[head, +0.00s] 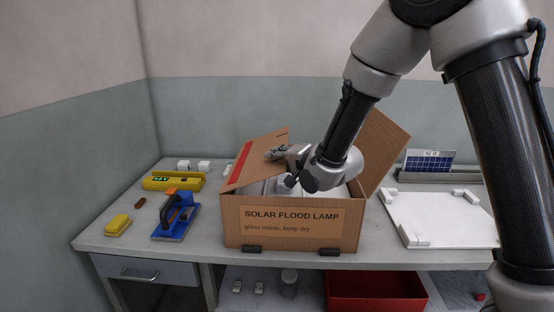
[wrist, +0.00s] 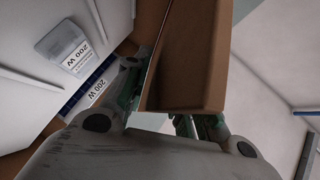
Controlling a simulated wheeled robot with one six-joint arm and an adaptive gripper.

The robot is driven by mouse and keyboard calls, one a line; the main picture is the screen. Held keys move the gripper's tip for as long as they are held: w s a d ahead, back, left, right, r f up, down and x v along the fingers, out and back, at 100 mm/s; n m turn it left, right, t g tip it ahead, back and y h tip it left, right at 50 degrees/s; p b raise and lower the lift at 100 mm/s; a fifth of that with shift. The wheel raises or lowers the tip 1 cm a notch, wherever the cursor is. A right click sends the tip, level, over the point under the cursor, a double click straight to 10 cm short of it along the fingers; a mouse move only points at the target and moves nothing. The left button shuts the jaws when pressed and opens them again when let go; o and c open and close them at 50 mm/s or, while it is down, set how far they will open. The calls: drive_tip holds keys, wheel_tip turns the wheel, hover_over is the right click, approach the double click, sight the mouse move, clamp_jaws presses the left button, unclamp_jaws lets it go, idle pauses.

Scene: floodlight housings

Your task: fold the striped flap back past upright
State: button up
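The cardboard box (head: 290,236), marked SOLAR FLOOD LAMP, stands on the bench. Its striped flap (head: 235,178), with a red band, is on the left and leans up, tilted. My gripper (head: 274,154) is over the box opening at the flap's upper edge, pointing left. In the wrist view, my gripper (wrist: 160,112) has its fingers apart, with a cardboard panel (wrist: 187,55) reaching between them. The panel hides part of the right finger, and its stripe does not show there. Whether the fingers touch it is unclear. A white lamp part with 200 W labels (wrist: 68,47) lies inside the box.
The right flap (head: 388,145) stands open, leaning outward. Left of the box are a blue tool (head: 177,222), a yellow level (head: 173,181) and a yellow block (head: 118,225). A white board (head: 440,218) lies on the right. Two dark stops (head: 251,249) sit at the box front.

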drive_tip(key=shift+w+a, duration=0.1)
drive_tip(key=shift+w, duration=0.05)
clamp_jaws()
drive_tip(key=shift+a, duration=0.1)
